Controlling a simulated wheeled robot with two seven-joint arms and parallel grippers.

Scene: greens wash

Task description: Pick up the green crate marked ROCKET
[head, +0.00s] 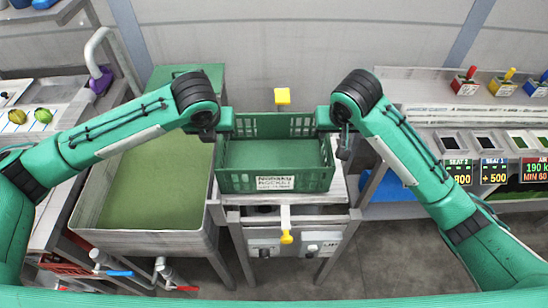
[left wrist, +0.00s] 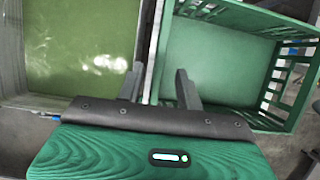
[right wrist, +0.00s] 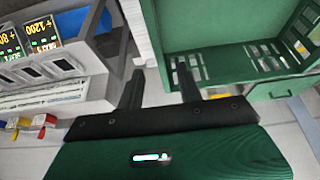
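The green crate (head: 313,182) stands upright and looks empty on a metal stand, with slotted side walls and a white front label too blurred to read surely. My left gripper (head: 226,120) is at the crate's left wall. In the left wrist view its fingers (left wrist: 160,75) are apart, one either side of the wall of the crate (left wrist: 222,65). My right gripper (head: 324,119) is at the right wall. In the right wrist view its fingers (right wrist: 160,75) are also apart, with the wall of the crate (right wrist: 225,50) between them. Fingertips are hidden in the head view.
A sink basin (head: 150,185) with green contents stands left of the stand (head: 340,203). A counter with bins and price displays (head: 493,171) is at right.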

